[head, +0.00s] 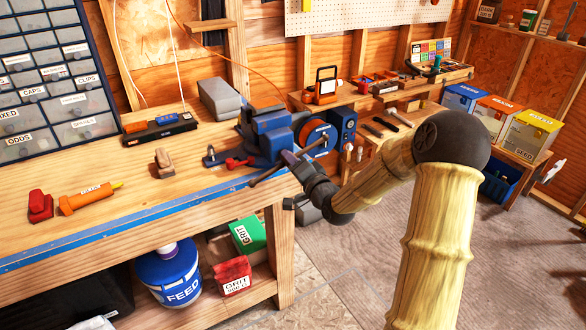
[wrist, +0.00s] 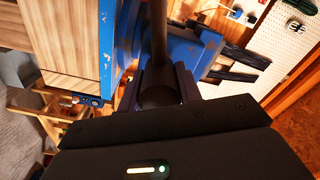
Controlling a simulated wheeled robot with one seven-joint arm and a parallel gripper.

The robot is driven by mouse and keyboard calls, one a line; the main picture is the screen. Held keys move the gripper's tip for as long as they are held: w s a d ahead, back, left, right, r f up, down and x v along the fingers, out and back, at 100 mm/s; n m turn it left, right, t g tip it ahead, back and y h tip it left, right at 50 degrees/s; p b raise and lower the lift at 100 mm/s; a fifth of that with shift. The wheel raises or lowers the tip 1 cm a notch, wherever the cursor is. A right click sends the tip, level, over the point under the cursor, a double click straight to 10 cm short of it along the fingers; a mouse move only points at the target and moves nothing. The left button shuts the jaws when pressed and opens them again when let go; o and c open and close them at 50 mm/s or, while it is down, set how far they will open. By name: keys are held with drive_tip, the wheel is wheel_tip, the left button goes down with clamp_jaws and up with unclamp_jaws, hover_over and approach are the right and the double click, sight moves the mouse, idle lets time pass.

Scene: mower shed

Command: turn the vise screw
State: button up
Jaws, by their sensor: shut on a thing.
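The blue vise (head: 266,132) is mounted at the right end of the wooden workbench. Its dark handle bar (head: 264,177) slants across the front of the vise, low at the left and higher at the right. My gripper (head: 293,163) is at the front of the vise, shut on the bar. In the wrist view the dark bar (wrist: 158,35) runs up from between the fingers of my gripper (wrist: 160,85), with the blue vise (wrist: 190,62) close behind. The screw itself is mostly hidden by my gripper and the bar.
The workbench (head: 150,205) has a blue front edge. An orange tool (head: 88,199), a red block (head: 40,206) and a small brush (head: 163,161) lie on it. Open floor (head: 340,270) lies in front of the bench.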

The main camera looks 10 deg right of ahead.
drive_tip(key=n+b, duration=0.3)
drive_tip(key=n, duration=0.1)
drive_tip(key=shift+a+n, duration=0.1)
drive_tip(key=shift+n, duration=0.3)
drive_tip(key=n+b, duration=1)
drive_tip(key=shift+f+n+b, duration=0.1)
drive_tip(key=shift+n+b, duration=0.2)
drive_tip(key=shift+n, duration=0.1)
drive_tip(key=shift+n+b, duration=2.1)
drive_tip(key=shift+n, duration=0.3)
drive_tip(key=shift+r+n, duration=0.25)
drive_tip(key=shift+n, duration=0.05)
drive_tip(key=o, duration=1)
drive_tip(key=shift+w+f, duration=0.15)
